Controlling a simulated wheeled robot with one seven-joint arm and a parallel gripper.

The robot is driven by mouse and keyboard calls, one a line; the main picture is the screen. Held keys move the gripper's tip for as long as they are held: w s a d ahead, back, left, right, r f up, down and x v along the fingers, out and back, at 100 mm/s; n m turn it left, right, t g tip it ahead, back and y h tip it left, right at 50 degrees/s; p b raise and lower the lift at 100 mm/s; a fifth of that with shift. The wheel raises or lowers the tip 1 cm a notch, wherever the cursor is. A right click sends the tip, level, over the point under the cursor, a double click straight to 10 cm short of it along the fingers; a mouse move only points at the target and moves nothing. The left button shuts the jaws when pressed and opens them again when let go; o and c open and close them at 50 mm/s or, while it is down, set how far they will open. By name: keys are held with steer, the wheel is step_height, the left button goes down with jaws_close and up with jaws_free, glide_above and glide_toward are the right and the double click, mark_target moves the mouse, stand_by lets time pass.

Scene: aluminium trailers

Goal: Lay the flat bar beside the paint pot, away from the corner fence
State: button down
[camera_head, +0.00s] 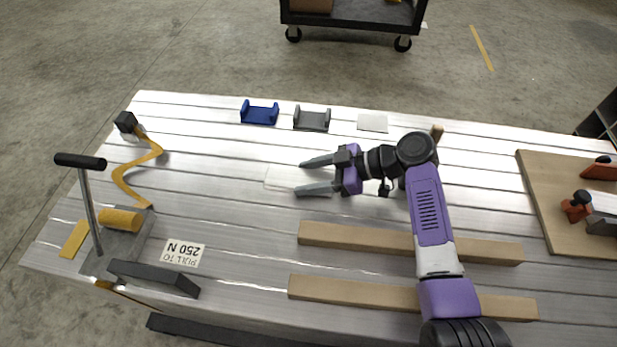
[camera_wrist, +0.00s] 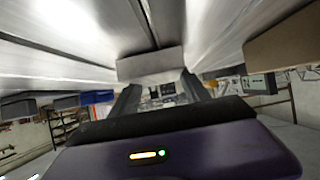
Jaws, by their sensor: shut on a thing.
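My gripper (camera_head: 302,177) reaches left, low over the middle of the slatted aluminium deck. Its two fingers stand wide apart, shut on a pale, flat metal piece (camera_head: 280,178), which looks like the flat bar. The piece nearly blends with the deck in the head view. In the wrist view, a grey block-like end (camera_wrist: 150,65) shows at the fingertips (camera_wrist: 160,90). I cannot tell whether it touches the deck. I see no paint pot and nothing clearly a corner fence.
Blue (camera_head: 259,113) and grey (camera_head: 312,119) brackets and a pale plate (camera_head: 373,123) sit behind. Two wooden beams (camera_head: 340,235) lie in front. Left are a lever tool (camera_head: 90,210), yellow strap (camera_head: 122,185), label (camera_head: 183,253) and dark block (camera_head: 155,278). A board (camera_head: 545,200) lies right.

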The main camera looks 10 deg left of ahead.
steer(key=shift+f, duration=0.1)
steer(key=c, duration=0.5)
jaws_free()
steer(key=shift+r, duration=0.25)
steer(key=p+v, duration=0.3)
steer(key=v, duration=0.9)
steer(key=shift+f, duration=0.1)
